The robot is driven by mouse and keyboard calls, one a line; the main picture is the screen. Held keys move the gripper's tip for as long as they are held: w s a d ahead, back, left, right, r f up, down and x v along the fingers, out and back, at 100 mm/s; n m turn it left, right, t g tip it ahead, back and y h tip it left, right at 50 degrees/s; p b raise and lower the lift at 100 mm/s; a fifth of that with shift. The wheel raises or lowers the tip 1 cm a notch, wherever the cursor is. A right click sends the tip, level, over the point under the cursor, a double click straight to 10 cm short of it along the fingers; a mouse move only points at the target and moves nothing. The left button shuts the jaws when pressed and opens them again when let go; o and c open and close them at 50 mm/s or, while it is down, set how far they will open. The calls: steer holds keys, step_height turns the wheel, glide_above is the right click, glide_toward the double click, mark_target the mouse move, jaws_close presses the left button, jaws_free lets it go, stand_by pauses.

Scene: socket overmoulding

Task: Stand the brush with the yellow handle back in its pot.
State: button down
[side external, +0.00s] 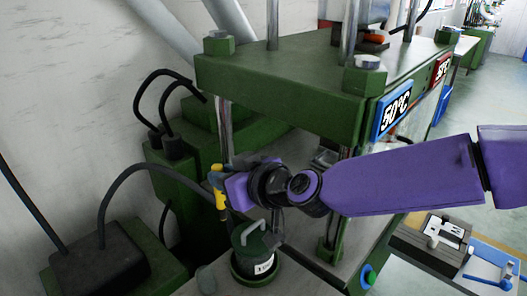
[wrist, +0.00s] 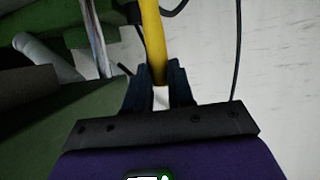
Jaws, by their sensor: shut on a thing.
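The brush with the yellow handle (side external: 221,200) is upright in the side external view, leaning slightly. My gripper (side external: 219,184) is shut on its handle. In the wrist view the yellow handle (wrist: 152,40) runs up from between the dark fingertips of my gripper (wrist: 160,80). The dark lower part of the brush is close to the left rim of a dark green pot (side external: 247,262) with a white label. I cannot tell whether the brush tip is inside the pot or behind it. A grey bent handle stands at the pot's top.
A green press (side external: 285,78) with posts and a 50°C sign (side external: 395,113) stands just behind and right of my gripper. A dark box (side external: 98,265) with a black cable is at the left. A small grey-green object (side external: 207,280) sits left of the pot. Tools lie on a bench at lower right.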

steer(key=s+a+f+m, duration=0.1)
steer(key=s+a+f, duration=0.2)
steer(key=a+f, duration=0.2)
step_height(320, 180, down, 3)
steer(key=shift+a+f+t+h, duration=0.1)
steer(key=shift+a+t+h, duration=0.25)
steer(key=shift+t+h, duration=0.05)
steer(key=shift+f, duration=0.1)
step_height(320, 180, down, 12)
steer(key=shift+r, duration=0.25)
stand_by(1.0)
stand_by(0.5)
steer(key=c, duration=0.9)
jaws_free()
steer(key=shift+d, duration=0.1)
steer(key=v, duration=1.7)
steer(key=shift+s+r, duration=0.1)
steer(key=shift+r, duration=0.05)
